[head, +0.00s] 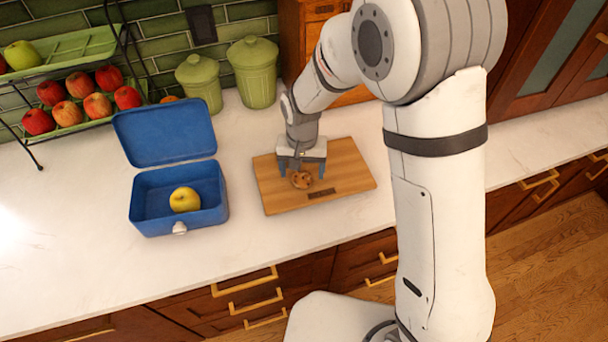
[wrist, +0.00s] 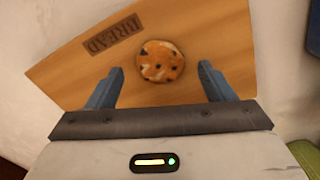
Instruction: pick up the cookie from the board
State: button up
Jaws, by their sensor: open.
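The cookie (head: 301,180) is round, brown and dark-spotted, and lies on the wooden board (head: 350,183). In the wrist view the cookie (wrist: 161,61) lies just ahead of the fingertips, roughly midway between their lines. The board (wrist: 215,35) bears a dark "BREAD" label. My gripper (head: 302,176) is over the board, pointing down, with its blue fingers apart and nothing held. In the wrist view my gripper (wrist: 161,72) is open, one finger toward each side of the cookie. The exact height of the fingertips above the board cannot be told.
An open blue lunchbox (head: 150,207) with a yellow apple (head: 185,199) inside stands left of the board. Two green canisters (head: 254,72) and a wooden cabinet (head: 292,35) stand behind. A rack of red apples (head: 68,113) is at the far left. The counter front is clear.

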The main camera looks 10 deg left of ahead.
jog(key=shift+f, duration=0.9)
jog(key=c, duration=0.7)
